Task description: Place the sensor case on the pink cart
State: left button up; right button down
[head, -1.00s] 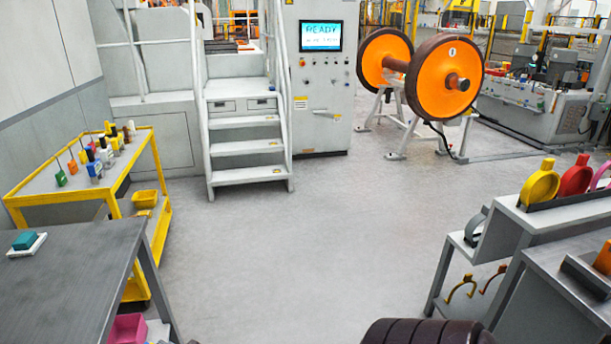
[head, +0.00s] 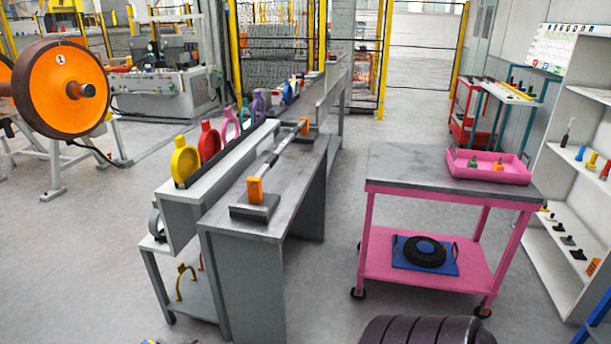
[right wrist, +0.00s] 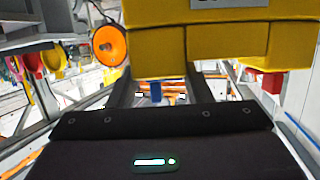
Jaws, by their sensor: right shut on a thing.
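The pink cart (head: 410,172) stands right of centre in the head view, with a bare grey top at its left and middle. A pink tray (head: 490,177) with small green and orange pieces sits at its right back. The right wrist view shows my right gripper (right wrist: 178,88) shut on a big yellow case (right wrist: 200,48), seemingly the sensor case, with a pale label plate at its top edge. The case's upper part is cut off by the frame. Neither my right gripper nor the case shows in the head view. My left gripper is not in view.
The cart's lower shelf holds a blue mat (head: 398,256) with a black ring (head: 425,251). A grey bench (head: 285,190) stands left of the cart, with floor between. A white shelf unit (head: 575,210) stands close at the right. An orange wheelset (head: 60,85) is at far left.

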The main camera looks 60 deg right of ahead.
aim_at(406, 166)
jog(key=l+z, duration=0.5)
jog(key=i+l+z, duration=0.2)
jog(key=z, duration=0.25)
jog(key=i+l+z, duration=0.15)
jog(key=l+z, duration=0.2)
jog(key=z, duration=0.15)
jog(key=i+l, duration=1.1)
jog(key=l, duration=0.25)
jog(key=i+l, duration=0.55)
jog(key=l+u, duration=0.05)
jog(key=l, duration=0.05)
